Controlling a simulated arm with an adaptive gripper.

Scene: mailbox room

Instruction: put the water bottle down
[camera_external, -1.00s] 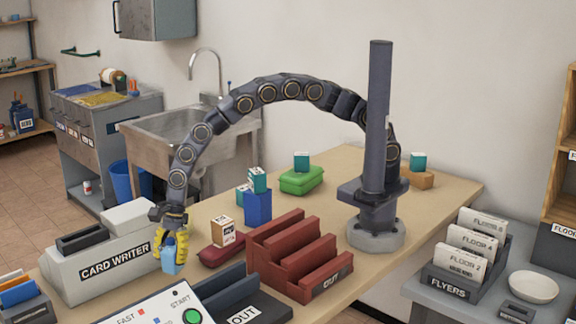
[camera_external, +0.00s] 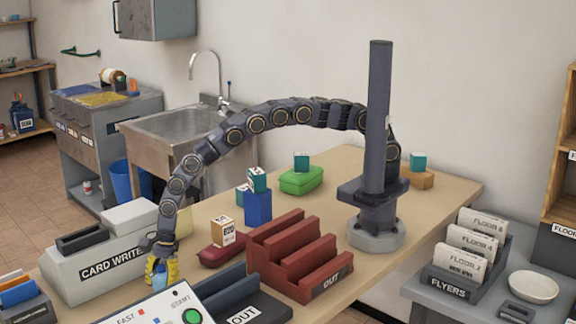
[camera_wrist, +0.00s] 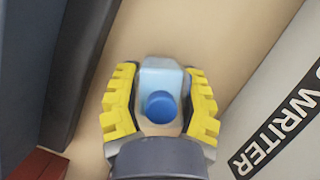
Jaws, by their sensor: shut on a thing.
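The water bottle is a small light-blue block-like bottle (camera_wrist: 161,74) with a round dark-blue cap, seen from above in the wrist view. My gripper (camera_wrist: 161,98) has its yellow ribbed fingers on either side of the bottle and is shut on it. In the external view my gripper (camera_external: 161,272) is low over the table, just in front of the card writer. Part of the bottle (camera_external: 159,283) shows between the fingers there. The bottle's foot is hidden behind the control panel, so I cannot tell whether it touches the table.
The grey card writer (camera_external: 84,277) stands close to the left. The control panel (camera_external: 150,312) with a green button and the dark OUT tray (camera_external: 252,301) are in front. A dark red base with a box (camera_external: 223,232) and the red OUT rack (camera_external: 290,262) are to the right.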

